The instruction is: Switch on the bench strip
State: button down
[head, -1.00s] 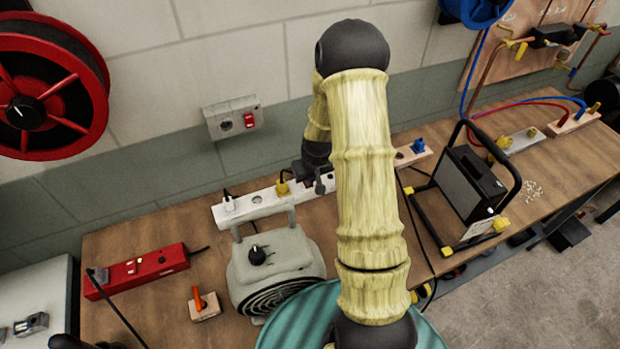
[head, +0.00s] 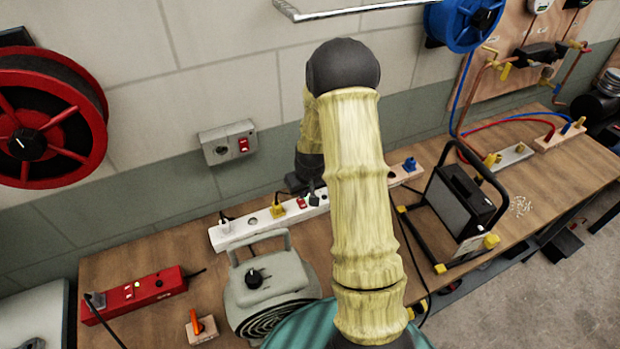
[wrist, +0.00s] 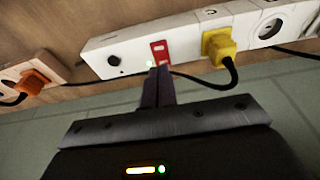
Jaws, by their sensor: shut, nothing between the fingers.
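A white power strip (head: 235,233) lies along the back of the bench by the wall; it also shows in the wrist view (wrist: 130,42). Its red rocker switch (wrist: 160,50) sits between a black round knob (wrist: 113,60) and a yellow plug (wrist: 218,45). The switch (head: 301,203) also shows in the head view. A small greenish light (wrist: 150,64) shows beside the switch. My gripper (wrist: 163,70) is shut and empty, its tips at the switch's edge in the wrist picture; I cannot tell whether they touch. In the head view my gripper (head: 314,197) is partly behind my arm.
A red power strip (head: 130,297) with a green light lies at the bench's left. A grey heater-like unit (head: 270,280) stands in front of the white strip. A wall box (head: 228,143) with a red switch hangs above. A black-framed work lamp (head: 455,210) stands right.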

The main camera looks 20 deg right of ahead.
jog(key=shift+p+v, duration=0.3)
jog(key=shift+v, duration=0.7)
jog(key=shift+a+r+b, duration=0.1)
jog(key=shift+r+b, duration=0.05)
jog(key=shift+b, duration=0.4)
jog(key=s+b+v, duration=0.2)
jog(key=v, duration=0.6)
jog(key=shift+w, duration=0.15)
